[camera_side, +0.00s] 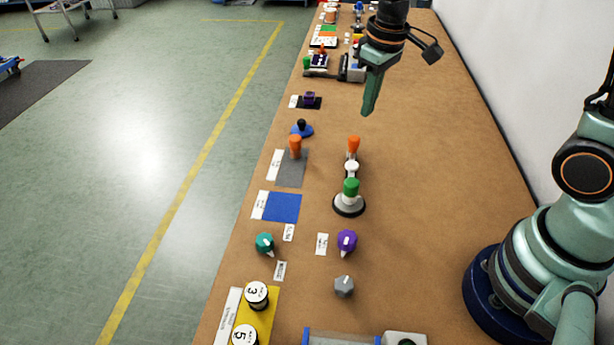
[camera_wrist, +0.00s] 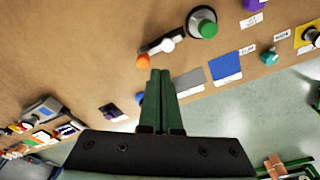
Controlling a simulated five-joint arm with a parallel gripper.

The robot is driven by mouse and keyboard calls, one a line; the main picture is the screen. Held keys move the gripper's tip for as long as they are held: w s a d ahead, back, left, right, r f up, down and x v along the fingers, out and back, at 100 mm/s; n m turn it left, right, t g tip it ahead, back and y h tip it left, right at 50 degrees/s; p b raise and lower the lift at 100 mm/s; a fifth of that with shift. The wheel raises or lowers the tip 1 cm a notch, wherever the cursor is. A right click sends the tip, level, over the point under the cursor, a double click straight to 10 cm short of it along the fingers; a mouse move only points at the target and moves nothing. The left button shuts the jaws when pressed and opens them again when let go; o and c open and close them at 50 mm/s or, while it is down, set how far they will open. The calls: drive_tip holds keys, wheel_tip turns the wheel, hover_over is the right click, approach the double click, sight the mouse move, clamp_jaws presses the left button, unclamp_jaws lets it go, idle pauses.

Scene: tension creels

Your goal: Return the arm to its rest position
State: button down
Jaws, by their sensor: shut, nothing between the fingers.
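My gripper (camera_side: 369,108) hangs over the brown bench (camera_side: 440,150) in the side view, pointing down, with its green fingers shut and nothing between them. In the wrist view the gripper (camera_wrist: 160,74) shows its two fingers side by side and touching. An orange peg (camera_side: 353,145) and a green knob (camera_side: 351,187) on a dark round base stand nearer the camera than my gripper. The orange peg also shows just beyond the fingertips in the wrist view (camera_wrist: 142,61). The gripper appears clear of the bench top.
A grey mat (camera_side: 292,172) with an orange peg and a blue mat (camera_side: 283,208) lie along the bench's left side. Teal (camera_side: 265,243) and purple (camera_side: 347,241) knobs sit nearer. Devices crowd the far end. A white wall bounds the right; the bench's right-middle is bare.

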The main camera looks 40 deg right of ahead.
drive_tip(key=s+r+m+t, duration=0.2)
drive_tip(key=s+r+t, duration=0.2)
drive_tip(key=s+r, duration=0.4)
drive_tip(key=shift+s+d, duration=0.35)
drive_tip(key=shift+s, duration=0.7)
drive_tip(key=shift+r, duration=0.1)
idle(0.4)
